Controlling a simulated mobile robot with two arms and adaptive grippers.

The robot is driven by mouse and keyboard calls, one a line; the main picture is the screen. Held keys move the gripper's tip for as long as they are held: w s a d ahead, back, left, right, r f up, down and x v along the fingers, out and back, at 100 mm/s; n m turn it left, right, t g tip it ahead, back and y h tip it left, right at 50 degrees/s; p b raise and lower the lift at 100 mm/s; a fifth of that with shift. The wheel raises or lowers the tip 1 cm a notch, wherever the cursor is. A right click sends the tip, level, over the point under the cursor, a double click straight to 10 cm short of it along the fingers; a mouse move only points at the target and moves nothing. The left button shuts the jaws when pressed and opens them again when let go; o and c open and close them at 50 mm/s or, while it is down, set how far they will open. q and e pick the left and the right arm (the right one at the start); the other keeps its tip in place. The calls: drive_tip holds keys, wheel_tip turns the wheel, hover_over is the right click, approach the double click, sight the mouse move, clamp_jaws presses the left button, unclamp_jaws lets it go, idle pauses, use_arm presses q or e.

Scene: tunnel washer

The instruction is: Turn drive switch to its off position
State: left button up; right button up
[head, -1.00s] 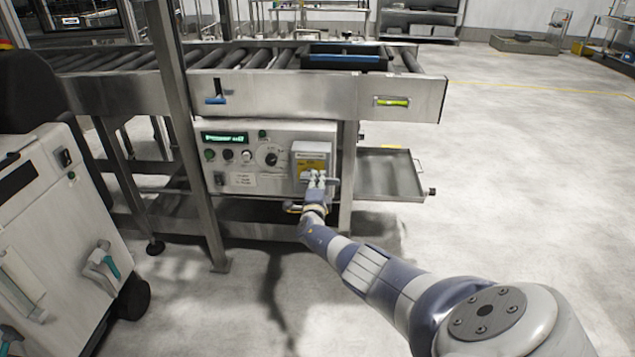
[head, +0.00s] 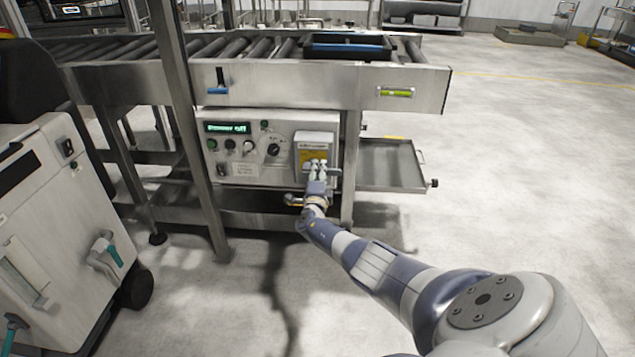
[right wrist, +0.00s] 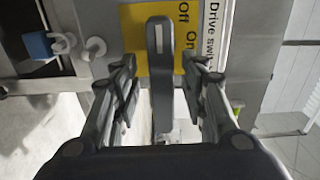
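The drive switch box (head: 316,146), with its yellow label, sits at the right end of the control panel under the conveyor. In the right wrist view its dark lever (right wrist: 160,70) stands in front of the yellow label (right wrist: 132,22), which reads "Off" and "On". The text beside it begins "Drive swi". My right gripper (head: 318,168) is at the switch. In the right wrist view its fingers (right wrist: 161,72) are apart, one on each side of the lever, with gaps visible. My left gripper is in neither current view.
The control panel (head: 236,168) has a green lit display (head: 227,128), buttons and a rotary knob (head: 274,150). A metal tray (head: 388,170) juts out right of the switch. A steel conveyor frame (head: 290,88) overhangs the panel. A white cabinet (head: 60,215) stands at left. Floor at right is clear.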

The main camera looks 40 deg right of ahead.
drive_tip(key=v, duration=1.1)
drive_tip(key=shift+r, duration=0.15)
idle(0.5)
